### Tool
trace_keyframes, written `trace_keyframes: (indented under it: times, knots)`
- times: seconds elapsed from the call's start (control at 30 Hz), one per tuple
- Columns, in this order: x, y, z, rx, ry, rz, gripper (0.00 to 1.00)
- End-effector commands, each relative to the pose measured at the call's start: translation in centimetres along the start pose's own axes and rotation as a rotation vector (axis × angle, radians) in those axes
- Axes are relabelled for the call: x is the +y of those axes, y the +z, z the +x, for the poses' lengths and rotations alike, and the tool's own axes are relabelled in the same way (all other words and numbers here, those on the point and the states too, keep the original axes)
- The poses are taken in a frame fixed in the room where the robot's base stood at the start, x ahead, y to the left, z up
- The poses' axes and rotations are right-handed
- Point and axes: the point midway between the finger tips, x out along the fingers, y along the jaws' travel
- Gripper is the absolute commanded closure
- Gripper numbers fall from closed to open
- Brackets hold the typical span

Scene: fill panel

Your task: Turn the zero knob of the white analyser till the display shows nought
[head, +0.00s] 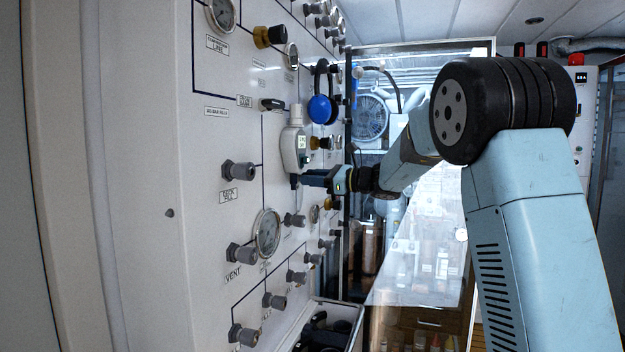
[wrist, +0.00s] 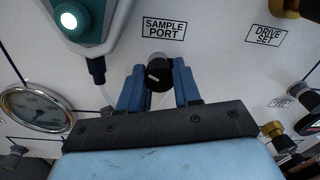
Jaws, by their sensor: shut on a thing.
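The white analyser (head: 293,150) hangs on the panel in the head view, with a small greenish display on its side. In the wrist view the analyser (wrist: 117,22) is cut off at the upper left. A glowing white light in a green surround shows there, and I can read no figure. My gripper (wrist: 160,90) has its blue fingers shut on a black knob (wrist: 159,72) with a pale mark, just below the "SAMPLE PORT" label. I cannot tell whether this knob belongs to the analyser. In the head view my gripper (head: 312,179) reaches the panel just below the analyser, and the knob is hidden.
A round gauge (wrist: 36,108) lies left of my fingers, and brass-and-black fittings (wrist: 280,135) stand to the right. In the head view a blue headset (head: 321,108) hangs above the analyser. Several grey valve knobs stick out below. An open bin (head: 335,318) stands at the panel's foot.

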Motion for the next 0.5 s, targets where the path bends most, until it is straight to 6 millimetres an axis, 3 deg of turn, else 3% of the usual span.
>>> trace_keyframes:
  times: [0.27,0.3,0.5]
  knots:
    - [-0.02,-0.02,-0.03,0.000,-0.001,-0.007,0.98]
    - [-0.02,-0.02,-0.03,0.000,-0.001,-0.007,0.63]
    - [-0.01,-0.01,-0.02,0.000,-0.001,-0.007,0.44]
